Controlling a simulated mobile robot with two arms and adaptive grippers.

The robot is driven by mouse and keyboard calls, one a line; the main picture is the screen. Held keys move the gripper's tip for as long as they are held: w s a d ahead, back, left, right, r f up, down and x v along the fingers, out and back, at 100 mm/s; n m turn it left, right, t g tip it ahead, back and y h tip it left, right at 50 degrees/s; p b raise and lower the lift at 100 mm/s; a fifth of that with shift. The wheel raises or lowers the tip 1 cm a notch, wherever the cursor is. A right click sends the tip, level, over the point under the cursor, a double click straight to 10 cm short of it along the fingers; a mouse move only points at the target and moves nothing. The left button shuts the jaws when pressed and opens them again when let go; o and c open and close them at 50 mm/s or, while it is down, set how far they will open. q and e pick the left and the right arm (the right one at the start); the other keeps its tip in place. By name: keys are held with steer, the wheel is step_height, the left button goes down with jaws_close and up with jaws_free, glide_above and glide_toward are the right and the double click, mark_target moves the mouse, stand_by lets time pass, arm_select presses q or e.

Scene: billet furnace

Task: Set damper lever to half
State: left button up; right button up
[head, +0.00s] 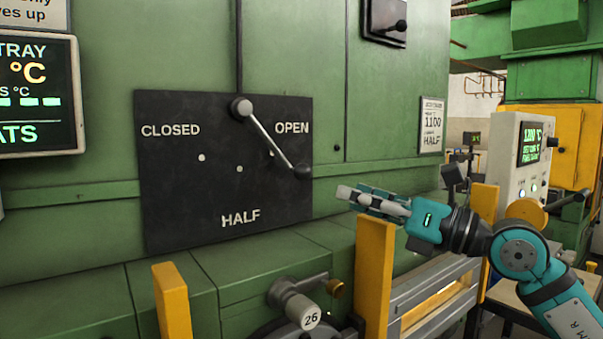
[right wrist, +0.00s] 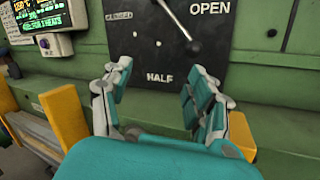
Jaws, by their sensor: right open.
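The damper lever (head: 268,135) is a grey arm on a round pivot (head: 241,107) with a dark knob (head: 302,172). It slants down and right from the pivot, its knob below the OPEN label. The black plate (head: 180,220) reads CLOSED, HALF and OPEN. My right gripper (head: 345,192) is to the right of the plate, apart from the knob. In the right wrist view its jaws (right wrist: 158,95) are spread and empty, with the plate beyond them and the lever's knob (right wrist: 194,46) above the right finger. My left gripper is not seen.
Yellow posts (head: 374,275) (head: 172,300) stand in front of the green furnace wall. A handle marked 26 (head: 303,310) sticks out below the plate. A card (head: 432,125) on the wall shows 1100 and HALF. A display (head: 35,95) hangs at left. A control box (head: 525,150) stands at right.

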mark_target(310, 174)
steer(key=w+d+r+t+h, duration=0.1)
steer(key=w+d+r+h, duration=0.1)
steer(key=d+h, duration=0.2)
steer(key=p+x, duration=0.2)
steer(key=x, duration=0.3)
steer(key=p+x, duration=0.2)
steer(key=x, duration=0.4)
steer(key=p+x, duration=0.2)
steer(key=x, duration=0.3)
steer(key=shift+w+a+r, duration=0.3)
steer(key=shift+a, duration=0.05)
steer(key=shift+w+a+f, duration=0.1)
steer(key=shift+w+a, duration=0.2)
steer(key=shift+w, duration=0.05)
steer(key=c, duration=1.1)
jaws_close()
steer(key=shift+a, duration=0.1)
